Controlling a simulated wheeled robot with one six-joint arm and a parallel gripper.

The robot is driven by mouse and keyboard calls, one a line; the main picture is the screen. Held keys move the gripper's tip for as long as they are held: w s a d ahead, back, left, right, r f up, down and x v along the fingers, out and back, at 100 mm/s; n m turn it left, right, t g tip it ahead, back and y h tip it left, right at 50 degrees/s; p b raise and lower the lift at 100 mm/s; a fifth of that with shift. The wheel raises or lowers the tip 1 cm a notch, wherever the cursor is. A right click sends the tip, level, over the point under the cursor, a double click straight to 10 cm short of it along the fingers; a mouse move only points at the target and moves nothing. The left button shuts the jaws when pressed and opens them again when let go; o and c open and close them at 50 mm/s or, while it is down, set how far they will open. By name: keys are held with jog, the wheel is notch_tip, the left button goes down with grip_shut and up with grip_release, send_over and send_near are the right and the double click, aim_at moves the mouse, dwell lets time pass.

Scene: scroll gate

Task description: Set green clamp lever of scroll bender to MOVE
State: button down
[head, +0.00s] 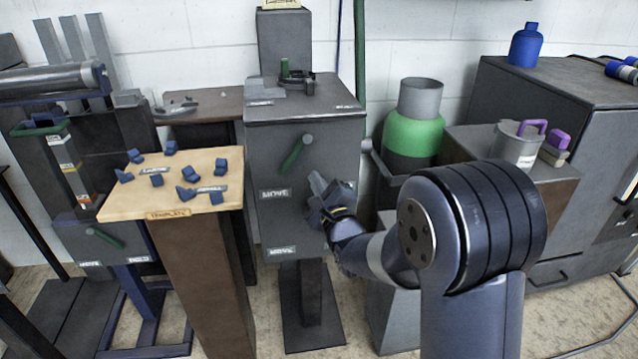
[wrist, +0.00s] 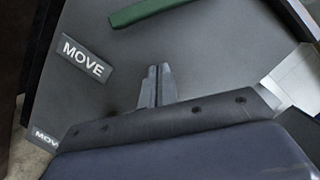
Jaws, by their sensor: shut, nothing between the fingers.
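The scroll bender (head: 345,150) is the grey cabinet in the middle of the head view, with a curled form on its top. Its green clamp lever (head: 294,156) is on the front face and slants from a round knob at upper right down to lower left. The lever also shows at the top edge of the wrist view (wrist: 145,10), cut off. A MOVE label (head: 275,194) is below the lever's lower end; it also shows in the wrist view (wrist: 83,58). My gripper (head: 316,182) is shut and empty, close to the front face, right of and below the lever, apart from it.
A lower label (head: 281,251) sits near the panel's bottom. A template table (head: 130,205) with blue blocks stands at left. Another green lever (head: 104,237) is on a machine further left. A green cylinder (head: 412,135) and a grey pot (head: 515,147) are at right.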

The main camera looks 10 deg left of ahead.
jog(key=p+v, duration=0.1)
jog(key=v, duration=0.8)
jog(key=shift+s, duration=0.25)
